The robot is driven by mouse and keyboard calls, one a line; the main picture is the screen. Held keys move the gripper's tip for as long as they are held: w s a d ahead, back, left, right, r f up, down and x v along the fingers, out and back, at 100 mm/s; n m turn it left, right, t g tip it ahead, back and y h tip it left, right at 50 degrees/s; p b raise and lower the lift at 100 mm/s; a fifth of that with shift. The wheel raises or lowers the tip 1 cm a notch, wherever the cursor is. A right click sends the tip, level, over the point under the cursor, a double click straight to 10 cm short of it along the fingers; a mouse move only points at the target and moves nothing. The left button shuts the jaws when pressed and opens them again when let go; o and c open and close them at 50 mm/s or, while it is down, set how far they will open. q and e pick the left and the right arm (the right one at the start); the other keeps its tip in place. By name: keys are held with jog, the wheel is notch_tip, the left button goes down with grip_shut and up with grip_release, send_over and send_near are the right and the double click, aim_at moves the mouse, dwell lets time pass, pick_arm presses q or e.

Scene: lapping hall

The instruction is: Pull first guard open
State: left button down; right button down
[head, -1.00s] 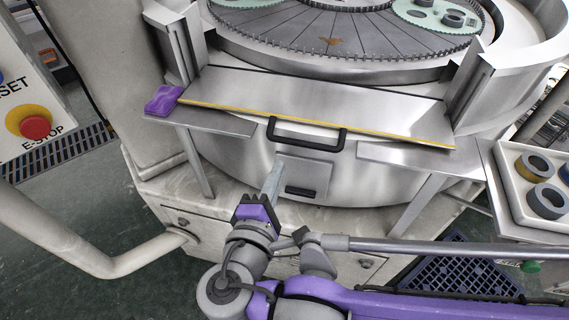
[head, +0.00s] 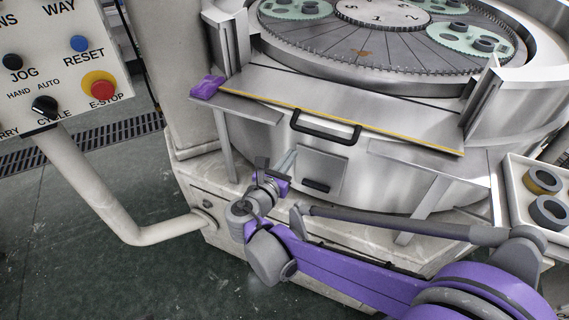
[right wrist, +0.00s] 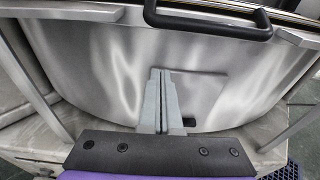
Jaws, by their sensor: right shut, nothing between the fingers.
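The guard (head: 370,105) is a flat steel panel with a yellow front edge, in front of the round toothed lapping table (head: 365,50). Its black bar handle (head: 325,128) hangs on the front side and also shows at the top of the right wrist view (right wrist: 208,27). My right gripper (head: 291,156) is below and left of the handle, clear of it, in front of the machine's curved steel front. Its grey fingers (right wrist: 160,85) are together with nothing between them. My left gripper is not in view.
Steel ledges (head: 425,158) flank the handle below the guard. A control panel (head: 65,60) with an E-stop stands left on a bent pipe. A tray of rings (head: 515,205) is at the right.

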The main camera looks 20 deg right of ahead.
jog(key=x, duration=0.4)
jog(key=shift+s, duration=0.1)
notch_tip(320, 180, up, 4)
jog(key=shift+a+f+p, duration=0.1)
jog(key=shift+p, duration=0.45)
jog(key=shift+s, duration=0.1)
jog(key=shift+g+y, duration=0.4)
notch_tip(320, 180, up, 4)
jog(key=p, duration=0.3)
jog(key=shift+a+p, duration=0.1)
jog(key=shift+p, duration=0.2)
jog(key=shift+r, duration=0.5)
jog(key=shift+f, duration=0.1)
